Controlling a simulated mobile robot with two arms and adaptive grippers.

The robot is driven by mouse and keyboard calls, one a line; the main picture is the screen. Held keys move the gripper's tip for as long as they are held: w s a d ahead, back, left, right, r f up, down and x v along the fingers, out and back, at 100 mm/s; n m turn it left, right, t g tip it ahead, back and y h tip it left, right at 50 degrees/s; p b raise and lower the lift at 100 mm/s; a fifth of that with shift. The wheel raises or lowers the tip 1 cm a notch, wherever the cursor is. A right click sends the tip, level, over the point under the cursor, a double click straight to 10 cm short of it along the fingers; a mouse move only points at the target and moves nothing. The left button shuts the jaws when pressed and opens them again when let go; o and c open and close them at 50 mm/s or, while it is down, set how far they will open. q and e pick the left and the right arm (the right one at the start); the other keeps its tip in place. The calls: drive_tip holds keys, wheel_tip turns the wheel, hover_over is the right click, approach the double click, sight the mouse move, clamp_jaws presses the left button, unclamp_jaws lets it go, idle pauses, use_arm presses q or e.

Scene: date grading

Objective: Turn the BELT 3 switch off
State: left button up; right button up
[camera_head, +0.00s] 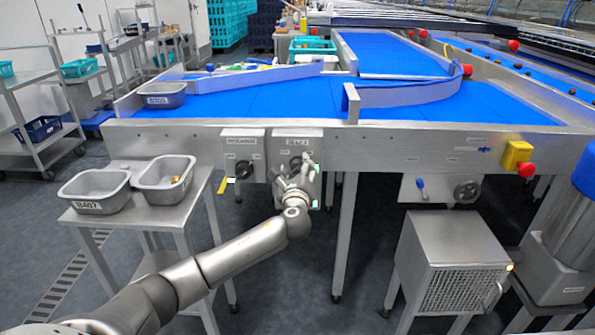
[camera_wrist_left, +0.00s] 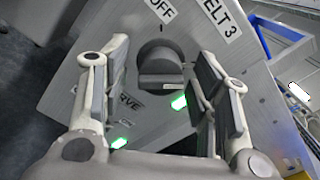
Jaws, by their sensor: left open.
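The BELT 3 switch is a dark round knob (camera_wrist_left: 160,62) on a grey metal box. In the head view the box (camera_head: 312,135) hangs on the front of the belt table. In the left wrist view the labels "OFF" (camera_wrist_left: 162,10) and "BELT 3" (camera_wrist_left: 222,20) are readable, partly cut off. A third label ending in "RVE" is partly hidden by a finger. My left gripper (camera_head: 297,172) is in front of this box. Its open fingers (camera_wrist_left: 162,88) stand on either side of the knob, apart from it as far as I can see. My right gripper is not in view.
A second switch box (camera_head: 243,143) with a dark knob is just left. A metal stand with two grey tubs (camera_head: 95,190) (camera_head: 165,195) is further left. A yellow box with a red button (camera_head: 517,157) and a grey cabinet (camera_head: 455,245) are to the right.

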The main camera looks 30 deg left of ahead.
use_arm(q)
drive_tip(key=shift+c, duration=0.5)
drive_tip(key=c, duration=0.9)
drive_tip(key=shift+c, duration=0.2)
